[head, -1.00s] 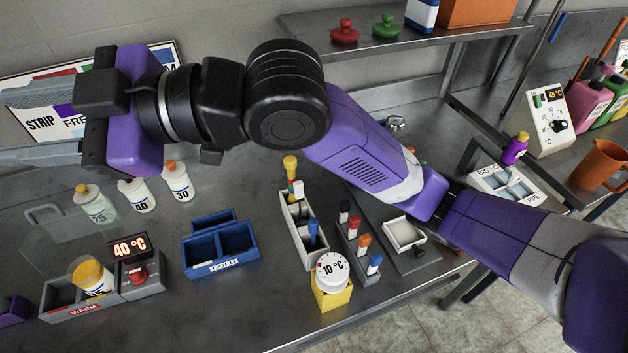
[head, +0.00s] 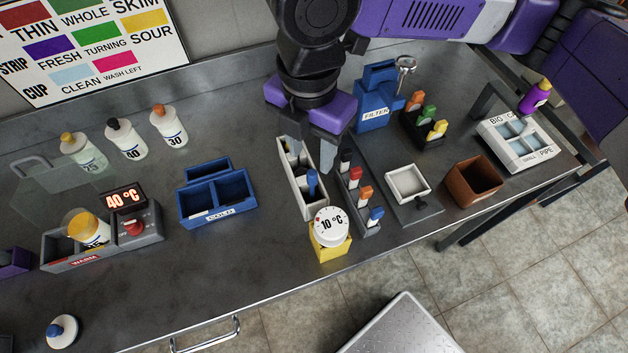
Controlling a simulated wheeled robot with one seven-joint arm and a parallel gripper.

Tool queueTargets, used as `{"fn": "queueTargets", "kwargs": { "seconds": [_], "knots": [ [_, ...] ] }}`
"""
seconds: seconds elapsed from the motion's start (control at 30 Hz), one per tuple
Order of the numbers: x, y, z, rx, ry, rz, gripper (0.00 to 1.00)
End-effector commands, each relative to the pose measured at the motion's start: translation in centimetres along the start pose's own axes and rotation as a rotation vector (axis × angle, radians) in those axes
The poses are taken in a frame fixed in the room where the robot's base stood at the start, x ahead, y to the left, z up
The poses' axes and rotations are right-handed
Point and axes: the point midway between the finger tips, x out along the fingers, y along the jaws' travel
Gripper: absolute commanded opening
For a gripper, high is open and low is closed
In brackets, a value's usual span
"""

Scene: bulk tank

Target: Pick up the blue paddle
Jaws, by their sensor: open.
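An upright blue handle (head: 312,184), which looks like the blue paddle, stands in the near part of a narrow white rack (head: 313,212). Its lower end is hidden inside the rack. My gripper (head: 308,150) points down over the far part of the same rack. Its fingers are apart with nothing seen held between them, and they are just beyond the blue handle in the picture. The gripper hides some of the rack's far end. Another blue-topped piece (head: 376,215) stands at the near end of the dark rack (head: 368,230) to the right.
A yellow block with a white 10 °C dial (head: 330,227) stands close in front of the white rack. A blue COLD box (head: 218,200) is to the left. A blue FILTER unit (head: 378,105) and a white tray (head: 408,184) are to the right.

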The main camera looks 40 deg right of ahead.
Motion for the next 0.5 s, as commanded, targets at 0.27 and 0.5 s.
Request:
{"fn": "queueTargets", "kwargs": {
  "seconds": [0.27,0.5],
  "knots": [
    [2.8,-0.1,-0.1,0.002,0.004,0.000,0.43],
    [6.1,-0.2,-0.1,0.001,0.005,0.002,0.43]
  ]
}}
